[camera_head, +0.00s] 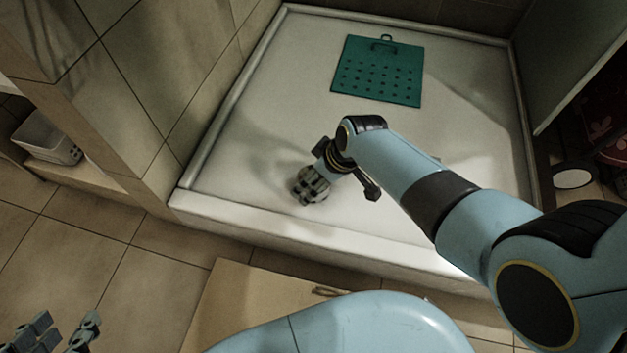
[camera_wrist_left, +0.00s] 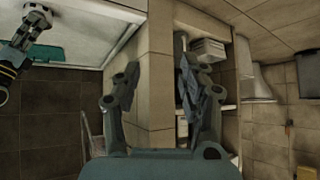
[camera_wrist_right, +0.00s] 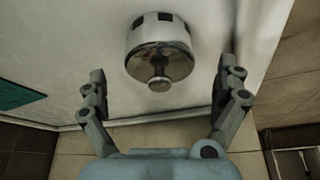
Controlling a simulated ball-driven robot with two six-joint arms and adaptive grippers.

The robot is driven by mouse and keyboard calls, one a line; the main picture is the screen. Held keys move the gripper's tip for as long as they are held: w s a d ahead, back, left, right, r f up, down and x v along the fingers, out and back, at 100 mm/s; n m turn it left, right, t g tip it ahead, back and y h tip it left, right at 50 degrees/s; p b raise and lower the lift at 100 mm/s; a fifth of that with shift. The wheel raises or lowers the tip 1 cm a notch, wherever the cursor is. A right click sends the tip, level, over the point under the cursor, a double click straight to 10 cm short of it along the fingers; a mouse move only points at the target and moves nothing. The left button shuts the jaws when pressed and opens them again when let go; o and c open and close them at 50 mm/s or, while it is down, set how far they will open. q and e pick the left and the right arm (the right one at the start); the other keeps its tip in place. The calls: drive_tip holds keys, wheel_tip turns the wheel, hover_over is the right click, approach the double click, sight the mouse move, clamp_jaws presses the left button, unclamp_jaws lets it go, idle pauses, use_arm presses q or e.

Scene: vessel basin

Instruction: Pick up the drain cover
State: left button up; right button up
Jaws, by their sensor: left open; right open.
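The drain cover (camera_wrist_right: 160,60) is a shiny round metal piece with dark slots in its side and a small knob. In the right wrist view it lies on the white shower tray (camera_wrist_right: 75,50), between and just beyond the spread fingers of my right gripper (camera_wrist_right: 161,76), with gaps on both sides. In the head view the cover (camera_head: 316,187) is near the tray's front left corner, partly hidden by that gripper. My right gripper is open and empty. My left gripper (camera_head: 58,335) is open and empty at the lower left, far from the cover.
A green perforated mat (camera_head: 377,72) with a handle lies at the back of the tray. The tray has a raised front edge (camera_head: 240,225) and a tiled wall on its left. A white basket (camera_head: 47,138) stands on a ledge at far left. A wooden surface (camera_head: 255,300) is in front.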

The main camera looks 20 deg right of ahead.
drive_tip(key=shift+w+a+f, duration=0.1)
drive_tip(key=shift+f, duration=0.5)
drive_tip(key=shift+w+a+f+b, duration=0.1)
drive_tip(key=shift+f+b, duration=0.15)
drive_tip(key=shift+b, duration=0.3)
drive_tip(key=shift+w+a+f+b, duration=0.1)
drive_tip(key=shift+w+f+b, duration=0.1)
drive_tip(key=shift+f+b, duration=0.3)
drive_tip(key=shift+w+f, duration=0.1)
drive_tip(key=shift+w, duration=0.1)
use_arm(q)
drive_tip(key=t, duration=0.3)
drive_tip(key=shift+d+r+t, duration=0.2)
drive_tip(key=shift+d+t, duration=0.15)
drive_tip(key=shift+t, duration=0.05)
use_arm(e)
drive_tip(key=c, duration=1.2)
drive_tip(key=shift+o, duration=0.2)
drive_tip(key=shift+r, duration=0.2)
